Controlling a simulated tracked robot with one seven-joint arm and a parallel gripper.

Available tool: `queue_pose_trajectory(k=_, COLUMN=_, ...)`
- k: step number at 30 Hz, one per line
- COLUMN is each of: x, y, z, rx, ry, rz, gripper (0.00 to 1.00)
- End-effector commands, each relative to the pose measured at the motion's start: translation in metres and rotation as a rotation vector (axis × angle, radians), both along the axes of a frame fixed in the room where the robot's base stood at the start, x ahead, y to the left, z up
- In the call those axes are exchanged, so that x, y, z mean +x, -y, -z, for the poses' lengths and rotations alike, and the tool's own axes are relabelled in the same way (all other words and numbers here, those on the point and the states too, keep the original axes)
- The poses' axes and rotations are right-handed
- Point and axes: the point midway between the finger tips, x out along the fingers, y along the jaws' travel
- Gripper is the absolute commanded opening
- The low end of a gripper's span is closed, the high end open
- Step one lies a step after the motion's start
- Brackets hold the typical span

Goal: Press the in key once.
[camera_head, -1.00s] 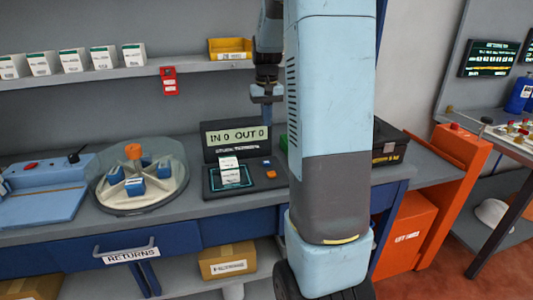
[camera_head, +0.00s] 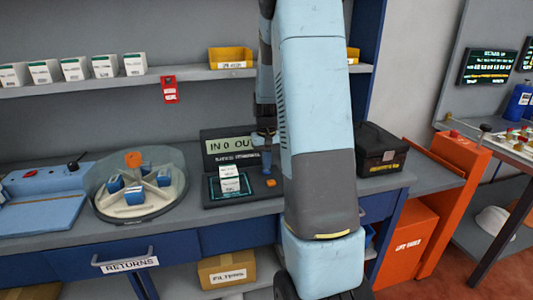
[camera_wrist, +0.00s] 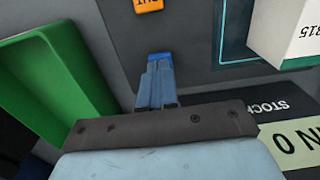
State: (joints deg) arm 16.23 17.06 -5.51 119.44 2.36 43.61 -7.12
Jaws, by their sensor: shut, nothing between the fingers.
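The stock terminal (camera_head: 215,203) stands on the bench, its display (camera_head: 222,146) reading IN 0, with the OUT figure partly hidden by my arm. In the wrist view the orange OUT key (camera_wrist: 149,5) is at the top edge; it also shows in the head view (camera_head: 271,183). A blue key (camera_wrist: 159,57), its label not readable, shows just past my fingertips. My gripper (camera_wrist: 158,75) is shut and empty, pointing down over the blue key. It hides that key in the head view. I cannot tell whether the tips touch it.
A white carton (camera_head: 230,179) stands on the terminal's pad, close left of my gripper. A green bin (camera_wrist: 50,85) is beside the gripper in the wrist view. A round carousel (camera_head: 140,208) is left on the bench, a black case (camera_head: 380,150) right. Cartons line the shelf above.

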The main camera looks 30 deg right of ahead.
Motion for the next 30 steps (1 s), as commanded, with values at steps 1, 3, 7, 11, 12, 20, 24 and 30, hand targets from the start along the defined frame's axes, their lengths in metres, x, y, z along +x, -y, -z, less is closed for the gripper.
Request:
queue_pose_trajectory(k=1, x=0.000, y=0.000, z=0.003, rx=0.000, ry=-0.001, rz=0.000, gripper=0.00)
queue_pose_trajectory(k=3, x=0.000, y=0.000, z=0.006, rx=0.000, ry=0.000, rz=0.000, gripper=0.00)
queue_pose_trajectory(k=7, x=0.000, y=0.000, z=0.008, rx=0.000, ry=0.000, rz=-0.001, gripper=0.00)
queue_pose_trajectory(k=11, x=0.000, y=0.000, z=0.007, rx=0.000, ry=0.000, rz=-0.001, gripper=0.00)
queue_pose_trajectory(k=12, x=0.000, y=0.000, z=0.007, rx=0.000, ry=0.000, rz=-0.001, gripper=0.00)
queue_pose_trajectory(k=20, x=0.000, y=-0.001, z=0.023, rx=0.001, ry=-0.002, rz=-0.001, gripper=0.00)
queue_pose_trajectory(k=24, x=-0.001, y=-0.001, z=0.030, rx=0.001, ry=-0.005, rz=-0.002, gripper=0.00)
queue_pose_trajectory(k=30, x=-0.003, y=-0.002, z=0.032, rx=0.003, ry=-0.010, rz=-0.002, gripper=0.00)
